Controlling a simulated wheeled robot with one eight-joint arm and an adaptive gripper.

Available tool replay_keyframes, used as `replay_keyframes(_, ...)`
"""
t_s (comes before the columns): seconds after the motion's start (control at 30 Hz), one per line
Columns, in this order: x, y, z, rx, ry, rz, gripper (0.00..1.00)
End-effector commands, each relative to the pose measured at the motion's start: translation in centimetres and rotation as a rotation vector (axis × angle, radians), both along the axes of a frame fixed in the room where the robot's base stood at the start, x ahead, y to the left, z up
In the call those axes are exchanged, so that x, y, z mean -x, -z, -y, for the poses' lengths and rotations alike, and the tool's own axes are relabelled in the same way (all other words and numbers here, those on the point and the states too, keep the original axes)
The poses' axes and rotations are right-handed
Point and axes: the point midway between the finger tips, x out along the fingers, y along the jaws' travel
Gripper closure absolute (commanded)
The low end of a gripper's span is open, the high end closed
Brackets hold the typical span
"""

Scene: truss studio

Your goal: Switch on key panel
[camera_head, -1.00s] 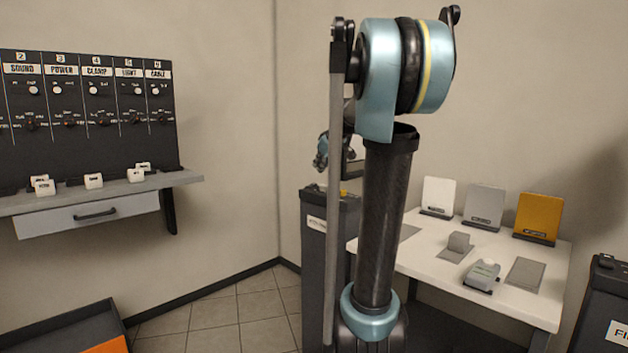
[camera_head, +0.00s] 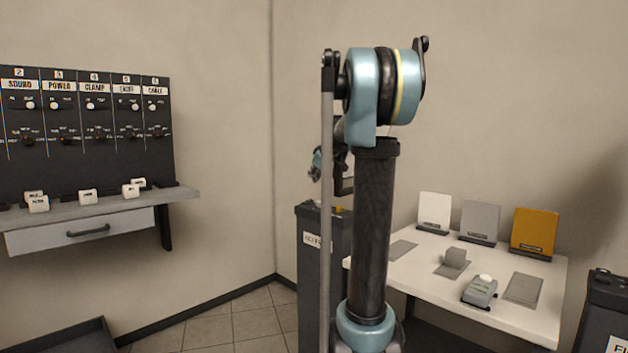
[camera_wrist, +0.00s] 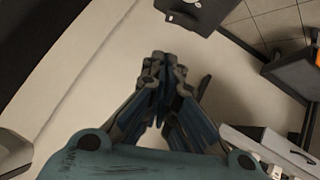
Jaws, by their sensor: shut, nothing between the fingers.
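I cannot read a label saying "key" on anything. A dark wall board (camera_head: 85,150) at the left has labelled columns, including SOUND, POWER and CLAMP, each with a small white-knobbed slider and a dark knob below. The white knobs sit at differing positions; the fine print is too small to read.
Several white tags lie on the grey shelf (camera_head: 180,196) under the board, above a drawer (camera_head: 85,232). A dark bin (camera_head: 310,265) stands behind my arm. A white table (camera_head: 425,280) at the right holds coloured boards and a small device (camera_head: 480,291). Tiled floor (camera_head: 230,325) is open between.

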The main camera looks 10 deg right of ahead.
Motion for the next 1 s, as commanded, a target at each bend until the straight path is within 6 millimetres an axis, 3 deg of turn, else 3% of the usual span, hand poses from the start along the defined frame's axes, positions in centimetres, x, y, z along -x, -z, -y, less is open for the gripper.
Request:
replay_keyframes(0.43, -5.2, 4.8, -1.6, 0.002, -0.002, -0.001, 1.0)
replay_keyframes(0.7, -5.6, 7.8, -0.6, 0.0, 0.0, 0.0, 1.0)
replay_keyframes(1.0, -5.8, 8.4, -0.4, 0.001, 0.0, -0.001, 1.0)
